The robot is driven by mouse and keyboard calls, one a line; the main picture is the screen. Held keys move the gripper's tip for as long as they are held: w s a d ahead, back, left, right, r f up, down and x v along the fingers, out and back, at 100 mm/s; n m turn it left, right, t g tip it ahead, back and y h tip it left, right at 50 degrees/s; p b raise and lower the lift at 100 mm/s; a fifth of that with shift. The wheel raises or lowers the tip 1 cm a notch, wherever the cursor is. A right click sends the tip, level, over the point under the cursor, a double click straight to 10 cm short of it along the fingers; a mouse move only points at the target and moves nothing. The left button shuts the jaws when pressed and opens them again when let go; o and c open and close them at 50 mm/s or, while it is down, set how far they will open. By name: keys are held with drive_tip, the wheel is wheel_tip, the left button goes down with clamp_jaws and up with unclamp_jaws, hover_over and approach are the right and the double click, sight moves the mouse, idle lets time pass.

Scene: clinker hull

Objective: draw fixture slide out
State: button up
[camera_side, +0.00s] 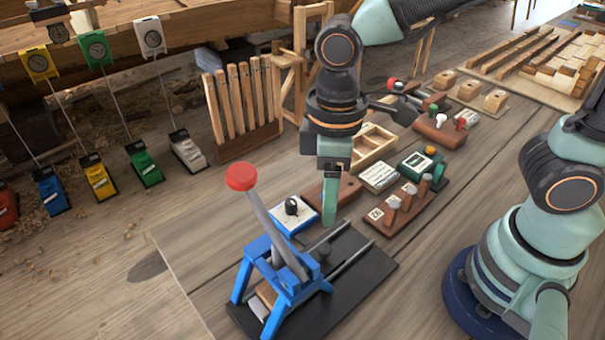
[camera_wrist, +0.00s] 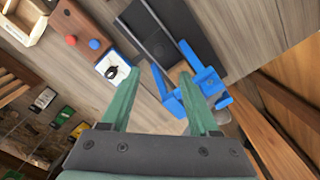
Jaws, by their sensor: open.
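The fixture has a black base plate (camera_side: 362,272) with two grey rails and a blue frame (camera_side: 245,280) carrying a grey lever (camera_side: 268,222) with a red knob (camera_side: 241,177). A small dark knob (camera_side: 322,251) stands between the rails beside the blue frame; it seems to be the slide's handle. My gripper (camera_side: 329,218) points down above the far end of the fixture, apart from it. In the wrist view my gripper (camera_wrist: 158,78) is open and empty, with the base plate (camera_wrist: 185,25) and blue frame (camera_wrist: 195,85) beyond the fingers. The slide itself is mostly hidden by the frame.
A blue-and-white box with a black dial (camera_side: 293,213) stands close left of my gripper. A brown block (camera_side: 345,188) and a rack of wooden-handled pegs (camera_side: 395,215) stand behind and right. Bare bench lies left and right of the fixture.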

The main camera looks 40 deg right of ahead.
sight(325, 248)
wheel_tip(325, 248, down, 12)
idle(0.6)
clamp_jaws()
drive_tip(key=shift+r, duration=0.1)
idle(1.2)
